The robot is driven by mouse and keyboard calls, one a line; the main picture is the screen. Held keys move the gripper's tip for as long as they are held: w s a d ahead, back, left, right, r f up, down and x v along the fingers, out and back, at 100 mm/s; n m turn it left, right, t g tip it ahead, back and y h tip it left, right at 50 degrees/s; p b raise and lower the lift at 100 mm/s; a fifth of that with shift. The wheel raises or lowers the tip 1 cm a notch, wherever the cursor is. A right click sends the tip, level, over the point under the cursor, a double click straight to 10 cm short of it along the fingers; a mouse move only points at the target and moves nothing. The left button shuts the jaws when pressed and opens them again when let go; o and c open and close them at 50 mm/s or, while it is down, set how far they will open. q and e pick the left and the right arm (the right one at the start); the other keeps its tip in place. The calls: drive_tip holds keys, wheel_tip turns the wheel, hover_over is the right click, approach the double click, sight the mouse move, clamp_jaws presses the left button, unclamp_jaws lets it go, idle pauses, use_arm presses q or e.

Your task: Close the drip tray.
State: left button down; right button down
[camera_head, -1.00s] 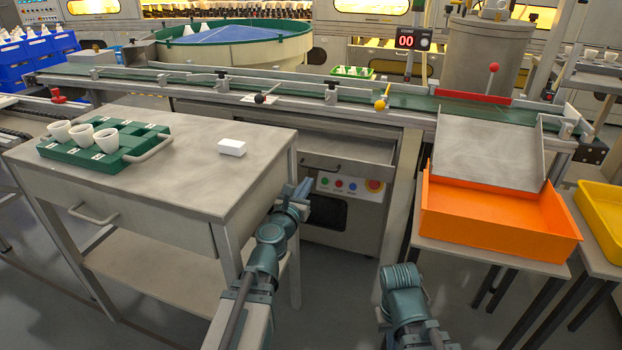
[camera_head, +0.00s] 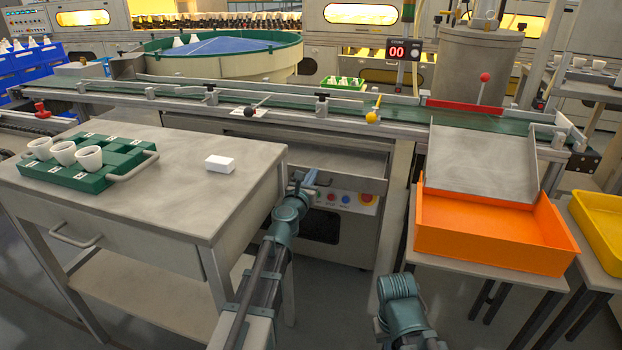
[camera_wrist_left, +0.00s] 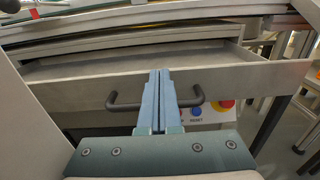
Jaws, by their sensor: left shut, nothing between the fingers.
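The drip tray (camera_head: 362,182) is a grey metal drawer under the conveyor, pulled out so its inside shows. In the left wrist view its front panel (camera_wrist_left: 250,78) spans the picture, with a dark bar handle (camera_wrist_left: 124,105) on it. My left gripper (camera_head: 310,178) is shut and empty. In the left wrist view the closed fingers (camera_wrist_left: 160,76) point at the panel across the middle of the handle and hide that part. I cannot tell whether they touch it. My right arm shows at the lower right, but its gripper does not.
A grey worktable (camera_head: 180,195) with a green cup carrier (camera_head: 75,178) and a white box (camera_head: 220,164) stands left of my left arm. An orange bin (camera_head: 490,238) under a metal chute is at right. A button panel (camera_head: 345,199) sits below the tray.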

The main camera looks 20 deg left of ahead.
use_arm(q)
drive_tip(key=shift+w, duration=0.1)
drive_tip(key=w, duration=1.8)
drive_tip(key=shift+w+d, duration=0.1)
drive_tip(key=shift+d, duration=0.2)
drive_tip(key=shift+w, duration=0.2)
